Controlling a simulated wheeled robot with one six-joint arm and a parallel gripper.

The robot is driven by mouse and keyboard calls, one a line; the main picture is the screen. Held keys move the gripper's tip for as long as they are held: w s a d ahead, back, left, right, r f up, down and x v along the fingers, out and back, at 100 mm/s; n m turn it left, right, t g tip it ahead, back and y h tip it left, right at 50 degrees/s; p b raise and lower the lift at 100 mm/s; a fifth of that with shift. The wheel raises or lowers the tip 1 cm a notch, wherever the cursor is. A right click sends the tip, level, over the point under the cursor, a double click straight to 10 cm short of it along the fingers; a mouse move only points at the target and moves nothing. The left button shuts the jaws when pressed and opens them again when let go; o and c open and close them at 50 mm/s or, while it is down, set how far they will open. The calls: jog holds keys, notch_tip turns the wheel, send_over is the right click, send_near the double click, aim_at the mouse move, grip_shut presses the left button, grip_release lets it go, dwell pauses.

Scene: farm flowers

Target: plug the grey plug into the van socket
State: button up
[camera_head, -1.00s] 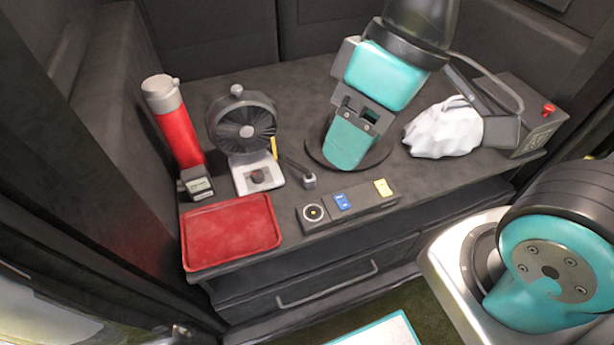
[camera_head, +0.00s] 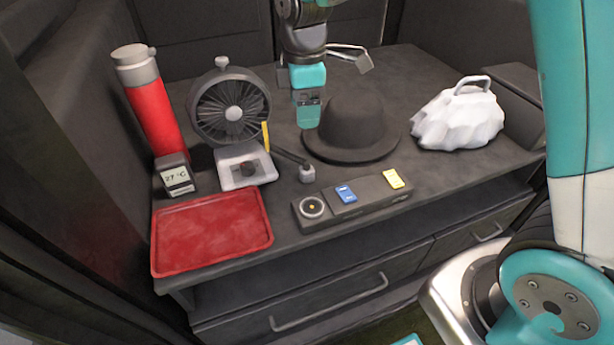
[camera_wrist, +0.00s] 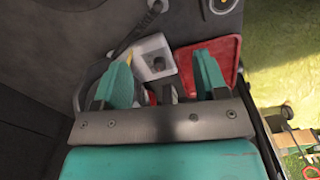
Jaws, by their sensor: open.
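The grey plug (camera_head: 307,173) lies on the dark counter at the end of a short dark cable by the desk fan (camera_head: 229,108). It also shows at the top of the wrist view (camera_wrist: 154,7). The van socket (camera_head: 311,208) is the round fitting at the left end of a dark panel with blue and yellow switches. It is partly in the wrist view (camera_wrist: 221,4). My gripper (camera_head: 308,110) is at the back of the counter, behind the plug and left of the hat. Its teal fingers (camera_wrist: 163,72) are apart, with nothing clearly held.
A black hat (camera_head: 352,130) stands behind the panel, with a white bag (camera_head: 458,117) to its right. A red tray (camera_head: 212,232), a small thermometer display (camera_head: 175,175) and a red flask (camera_head: 150,112) are at the left. The counter between plug and panel is clear.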

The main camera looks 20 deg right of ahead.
aim_at(307, 164)
notch_tip(307, 164, down, 12)
jog(key=shift+f+b, duration=0.1)
jog(key=shift+b, duration=0.65)
jog(key=f, duration=0.5)
jog(key=shift+w+d+f+b, duration=0.1)
jog(key=shift+d+b, duration=0.1)
jog(key=shift+b, duration=0.1)
jog(key=shift+c, duration=0.4)
jog(key=c, duration=0.9)
